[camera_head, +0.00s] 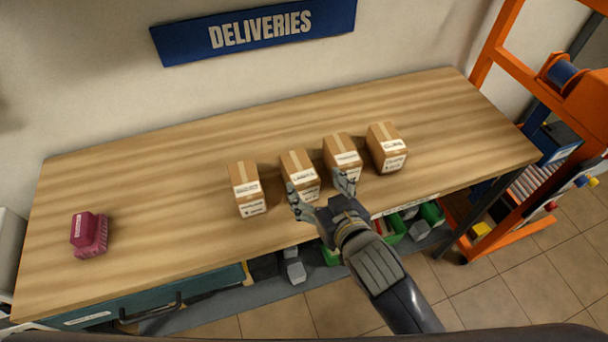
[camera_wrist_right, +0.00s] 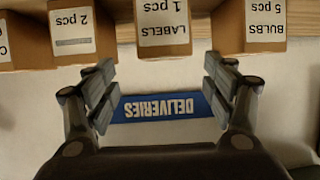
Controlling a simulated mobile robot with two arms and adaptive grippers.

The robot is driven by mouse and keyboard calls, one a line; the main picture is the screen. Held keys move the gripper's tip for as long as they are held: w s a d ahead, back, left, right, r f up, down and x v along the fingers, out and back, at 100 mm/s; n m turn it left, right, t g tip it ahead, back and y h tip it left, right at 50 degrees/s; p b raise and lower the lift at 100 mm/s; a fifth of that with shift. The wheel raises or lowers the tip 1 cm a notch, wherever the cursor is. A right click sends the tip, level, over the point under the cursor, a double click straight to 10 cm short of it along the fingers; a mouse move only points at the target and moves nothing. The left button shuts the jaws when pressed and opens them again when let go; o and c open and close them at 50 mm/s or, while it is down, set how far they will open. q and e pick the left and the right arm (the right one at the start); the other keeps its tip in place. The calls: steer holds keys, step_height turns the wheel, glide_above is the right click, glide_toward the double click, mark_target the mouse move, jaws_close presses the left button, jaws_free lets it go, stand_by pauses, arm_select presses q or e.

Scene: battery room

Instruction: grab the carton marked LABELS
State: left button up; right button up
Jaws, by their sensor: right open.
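The carton marked LABELS (camera_head: 299,168) is a small brown box with tape on top, standing upright second from the left in a row on the wooden table. In the right wrist view, which is upside down, the LABELS carton (camera_wrist_right: 163,22) shows its white label, reading 1 pcs, at the top middle. My right gripper (camera_head: 315,181) is open and empty at the front of this carton. In the wrist view its fingers (camera_wrist_right: 162,82) are spread to either side of the carton's label face, apart from it. My left gripper is out of view.
The BULBS carton (camera_head: 245,186) stands left of it; two more cartons, one (camera_head: 342,153) close on the right and one (camera_head: 386,145) farther right, complete the row. A maroon item (camera_head: 88,235) lies at the table's left. An orange rack (camera_head: 508,65) stands at right. Free tabletop (camera_head: 170,180) lies left of the row.

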mark_target(303, 175)
steer(key=x, duration=0.4)
steer(key=shift+a, duration=0.15)
steer(key=shift+w+a+f+p, duration=0.15)
steer(key=shift+w+p, duration=0.2)
steer(key=shift+w, duration=0.05)
steer(key=shift+p+x, duration=0.55)
steer(key=shift+x, duration=1.75)
steer(key=shift+s+a+f, duration=0.1)
steer(key=shift+s+a, duration=0.05)
steer(key=c, duration=1.3)
